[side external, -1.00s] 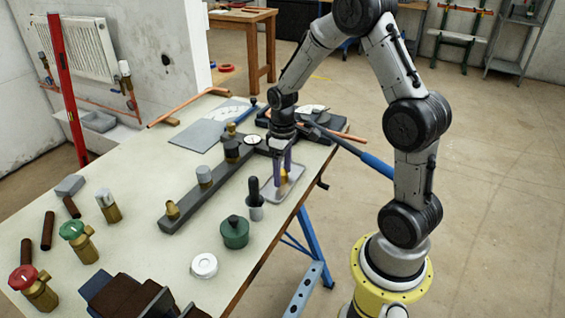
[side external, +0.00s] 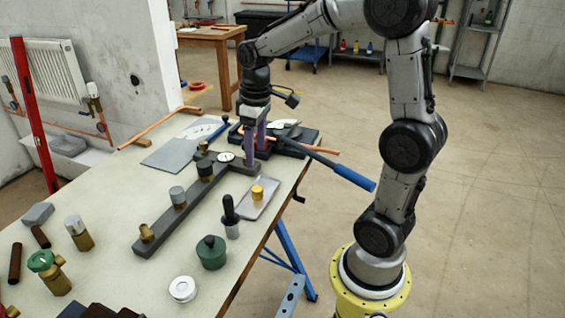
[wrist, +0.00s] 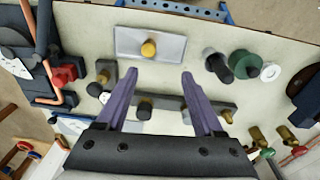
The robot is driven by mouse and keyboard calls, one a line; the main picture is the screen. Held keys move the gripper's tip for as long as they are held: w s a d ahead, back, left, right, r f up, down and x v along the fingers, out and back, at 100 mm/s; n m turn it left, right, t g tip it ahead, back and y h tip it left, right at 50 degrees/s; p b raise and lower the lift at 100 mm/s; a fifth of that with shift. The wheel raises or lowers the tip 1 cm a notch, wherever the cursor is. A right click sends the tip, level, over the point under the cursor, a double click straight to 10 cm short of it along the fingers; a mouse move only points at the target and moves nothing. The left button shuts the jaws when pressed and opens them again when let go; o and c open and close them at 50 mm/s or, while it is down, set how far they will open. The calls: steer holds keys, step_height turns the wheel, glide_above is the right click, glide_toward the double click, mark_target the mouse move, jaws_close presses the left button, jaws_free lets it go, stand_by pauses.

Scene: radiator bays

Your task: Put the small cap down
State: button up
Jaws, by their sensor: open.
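The small brass cap (side external: 257,192) stands on the flat metal tray (side external: 268,208) near the table's right edge. In the wrist view the cap (wrist: 148,48) shows from above on the tray (wrist: 176,43), with nothing touching it. My gripper (side external: 256,152) is off the tray, beyond the cap and towards the back of the table. In the wrist view its two purple fingers (wrist: 158,75) are spread apart with nothing between them.
A dark bar (side external: 173,217) with several fittings runs along the table left of the tray. A black-handled tool (side external: 231,215) and a green pot (side external: 211,252) stand in front of the tray. A blue-handled tool (side external: 340,170) sticks out over the table's right edge.

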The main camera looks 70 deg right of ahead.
steer(key=s+a+r+t, duration=0.2)
steer(key=s+a, duration=0.3)
steer(key=s, duration=0.2)
steer(key=s+a+r+t, duration=0.2)
steer(key=s+a, duration=0.4)
steer(key=s, duration=0.2)
steer(key=shift+t, duration=0.4)
